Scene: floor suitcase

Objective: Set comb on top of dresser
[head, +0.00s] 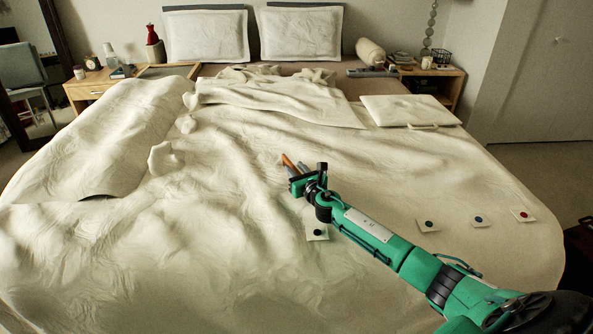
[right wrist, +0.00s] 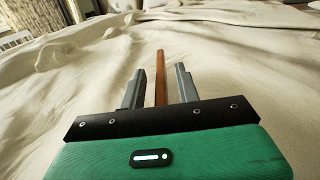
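A thin brown stick-like thing, likely the comb (head: 289,162), is at the middle of the bed by my right gripper (head: 299,169). In the right wrist view the comb (right wrist: 160,76) stands out lengthwise between the two grey fingers of the right gripper (right wrist: 160,88). A gap shows on each side of it, so the fingers look open around it and not closed on it. I cannot tell whether it rests on the cover. No piece is clearly a dresser; low wooden cabinets stand left (head: 92,92) and right (head: 453,74) of the bed's head. My left gripper is out of view.
The wide bed (head: 230,270) has a rumpled cream cover. Small cards with coloured dots (head: 478,220) lie on it. A flat cream case (head: 410,110) lies at the right.

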